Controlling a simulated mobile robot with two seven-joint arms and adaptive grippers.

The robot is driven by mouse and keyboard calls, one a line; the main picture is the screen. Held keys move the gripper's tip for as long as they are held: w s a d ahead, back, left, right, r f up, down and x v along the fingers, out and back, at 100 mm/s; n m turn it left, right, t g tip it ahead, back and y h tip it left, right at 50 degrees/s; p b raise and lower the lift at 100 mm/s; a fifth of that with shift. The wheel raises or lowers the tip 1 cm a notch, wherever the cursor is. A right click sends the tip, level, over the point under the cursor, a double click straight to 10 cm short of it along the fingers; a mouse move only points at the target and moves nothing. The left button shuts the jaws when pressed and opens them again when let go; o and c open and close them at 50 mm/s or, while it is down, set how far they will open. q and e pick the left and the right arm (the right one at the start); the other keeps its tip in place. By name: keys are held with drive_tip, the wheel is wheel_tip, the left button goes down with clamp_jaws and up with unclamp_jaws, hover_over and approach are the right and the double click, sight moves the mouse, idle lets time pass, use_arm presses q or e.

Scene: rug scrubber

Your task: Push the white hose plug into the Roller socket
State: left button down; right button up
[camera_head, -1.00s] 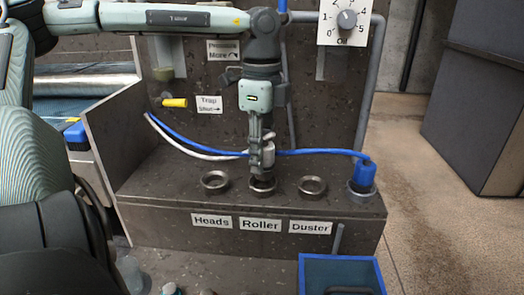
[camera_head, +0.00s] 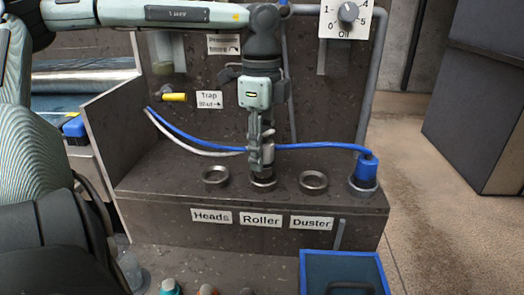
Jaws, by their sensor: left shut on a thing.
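The white hose plug (camera_head: 267,154) is between the fingers of my left gripper (camera_head: 261,150), which comes down from above and is shut on it. The white hose (camera_head: 200,151) runs left from the plug to the side panel. The Roller socket (camera_head: 263,184) is the middle dark metal ring on the ledge, above the label "Roller". The plug is upright directly over this ring, with its lower end at the ring's opening. The fingers partly hide the plug, and I cannot tell how deep it sits. My right gripper is not in view.
The Heads socket (camera_head: 215,175) and the Duster socket (camera_head: 313,181) are empty on either side. A blue plug (camera_head: 365,170) stands in a socket at the right, and its blue hose (camera_head: 320,146) crosses by my gripper. A blue bin (camera_head: 375,259) is in front.

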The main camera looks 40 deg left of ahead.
use_arm(q)
drive_tip(key=shift+f, duration=0.2)
drive_tip(key=shift+f+b, duration=1)
drive_tip(key=shift+b, duration=0.25)
drive_tip(key=c, duration=1)
unclamp_jaws()
drive_tip(key=shift+r, duration=0.1)
wheel_tip(320, 180, up, 12)
drive_tip(key=shift+f, duration=0.1)
